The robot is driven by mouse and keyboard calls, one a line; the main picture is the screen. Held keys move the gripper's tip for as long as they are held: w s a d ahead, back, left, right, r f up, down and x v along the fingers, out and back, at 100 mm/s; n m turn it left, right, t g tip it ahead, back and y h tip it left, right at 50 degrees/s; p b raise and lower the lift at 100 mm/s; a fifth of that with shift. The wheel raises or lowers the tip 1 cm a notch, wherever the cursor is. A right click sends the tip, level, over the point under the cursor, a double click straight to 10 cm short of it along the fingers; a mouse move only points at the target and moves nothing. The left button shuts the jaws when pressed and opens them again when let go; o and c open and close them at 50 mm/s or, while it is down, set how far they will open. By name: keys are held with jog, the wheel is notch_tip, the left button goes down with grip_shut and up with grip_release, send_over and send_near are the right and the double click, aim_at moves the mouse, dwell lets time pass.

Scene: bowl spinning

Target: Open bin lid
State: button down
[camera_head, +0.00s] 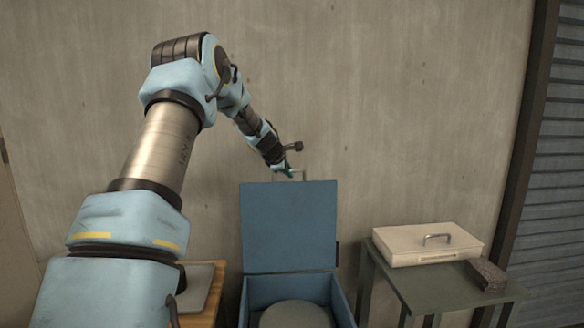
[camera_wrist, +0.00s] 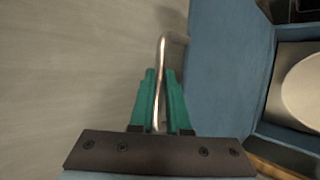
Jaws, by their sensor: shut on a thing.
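The blue bin (camera_head: 290,287) stands in the lower middle of the head view. Its blue lid (camera_head: 289,226) is raised and stands about upright at the back of the bin. A thin metal handle (camera_wrist: 162,60) is at the lid's top edge. My gripper (camera_head: 289,172) is at that edge in the head view. In the wrist view the green fingers of my gripper (camera_wrist: 160,85) are shut on the handle, one on each side of it. A round pale object (camera_head: 294,315) sits inside the open bin and shows in part.
A dark green table (camera_head: 420,284) on the right holds a beige case (camera_head: 427,244) and a dark block (camera_head: 486,275). A wooden table (camera_head: 208,309) with a grey item (camera_head: 194,288) is on the left, partly behind my arm. A concrete wall rises close behind the lid.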

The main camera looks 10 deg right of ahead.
jog(key=shift+f, duration=0.25)
jog(key=c, duration=0.9)
grip_release()
jog(key=shift+s+a+r, duration=0.1)
jog(key=shift+r, duration=0.05)
jog(key=b+v, duration=0.4)
jog(key=v, duration=0.6)
jog(key=shift+s+a+r+b, duration=0.1)
jog(key=shift+s+r+b, duration=0.05)
jog(key=shift+r+b, duration=0.15)
jog(key=s+a+f+m+g+y, duration=0.2)
jog(key=s+a+f+m, duration=0.3)
jog(key=s, duration=0.7)
jog(key=s+a+f+m+g+y, duration=0.2)
jog(key=s+a+f+m, duration=0.3)
jog(key=s+a+f, duration=0.3)
jog(key=s+a+f+m+g+y+b, duration=0.1)
jog(key=s+a+f+m, duration=0.4)
jog(key=s, duration=1.1)
jog(key=shift+s+a+f+m+g+y, duration=0.15)
jog(key=shift+a+f+g, duration=0.15)
jog(key=shift+a, duration=0.3)
jog(key=shift+s+a+f+m+g+y, duration=0.1)
jog(key=shift+a+f+g+y, duration=0.15)
jog(key=shift+a, duration=0.4)
jog(key=shift+s+a+f+m+g+y, duration=0.15)
jog(key=shift+a+f+g, duration=0.15)
jog(key=shift+a, duration=0.3)
